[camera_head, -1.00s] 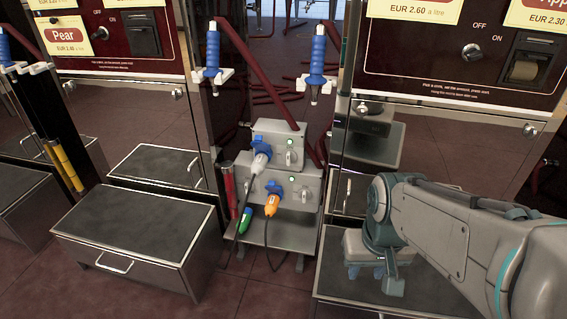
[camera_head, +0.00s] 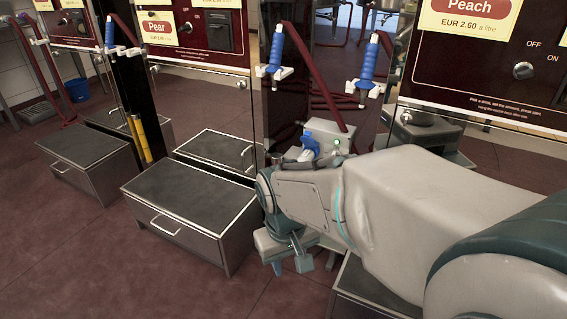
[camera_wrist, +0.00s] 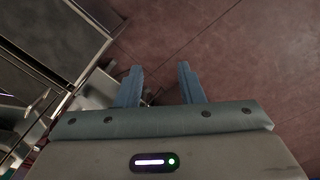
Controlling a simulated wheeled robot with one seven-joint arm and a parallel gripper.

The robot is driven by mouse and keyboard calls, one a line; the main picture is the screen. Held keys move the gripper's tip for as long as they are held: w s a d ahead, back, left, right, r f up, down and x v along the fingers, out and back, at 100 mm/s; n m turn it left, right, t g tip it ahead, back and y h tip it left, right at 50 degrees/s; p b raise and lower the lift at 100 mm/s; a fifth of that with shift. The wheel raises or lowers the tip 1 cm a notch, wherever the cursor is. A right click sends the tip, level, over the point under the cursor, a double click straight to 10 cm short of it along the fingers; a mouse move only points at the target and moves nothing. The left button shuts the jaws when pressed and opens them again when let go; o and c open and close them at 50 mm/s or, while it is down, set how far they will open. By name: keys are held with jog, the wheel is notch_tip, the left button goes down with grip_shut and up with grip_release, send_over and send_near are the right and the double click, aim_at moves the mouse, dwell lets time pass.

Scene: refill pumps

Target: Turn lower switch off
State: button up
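In the head view, the upper grey switch box (camera_head: 327,131) stands between the pumps, with a blue socket and a small green light on its front. My arm covers the area below it, so the lower box and its switch are hidden. My gripper (camera_head: 288,266) hangs low in front of the stand, beside the step cabinet, pointing down. In the wrist view, my gripper (camera_wrist: 160,86) has its two blue fingers apart with nothing between them. The wrist view shows mostly floor, and no switch can be made out there.
A dark-topped step cabinet (camera_head: 192,196) stands left of my gripper; its edge shows in the wrist view (camera_wrist: 45,62). Two blue nozzles (camera_head: 276,50) (camera_head: 369,60) hang above the box. The Peach pump (camera_head: 490,60) stands at right. Red floor (camera_head: 90,240) is open at front left.

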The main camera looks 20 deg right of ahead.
jog(key=w+d+f+n+g+h+p, duration=0.1)
jog(key=w+d+f+n+h, duration=0.3)
jog(key=d, duration=0.5)
jog(key=w+d+f+n+g+h+p, duration=0.1)
jog(key=w+d+f+n+h, duration=0.15)
jog(key=w+d+h, duration=0.45)
jog(key=w+d+f+n+g+h+p, duration=0.1)
jog(key=w+d+f+n+h+p, duration=0.25)
jog(key=d, duration=0.65)
jog(key=w+d+f+n+t+y, duration=0.1)
jog(key=w+f+n+t, duration=0.5)
jog(key=f+n+t, duration=0.15)
jog(key=w+d+f+n+t+y, duration=0.1)
jog(key=w+f+n+t, duration=0.55)
jog(key=f+n, duration=0.25)
jog(key=b+x, duration=0.5)
jog(key=x, duration=0.8)
jog(key=shift+d+r+b, duration=0.2)
jog(key=shift+d+b, duration=0.2)
jog(key=shift+s+h, duration=0.1)
jog(key=shift+h, duration=0.15)
grip_shut()
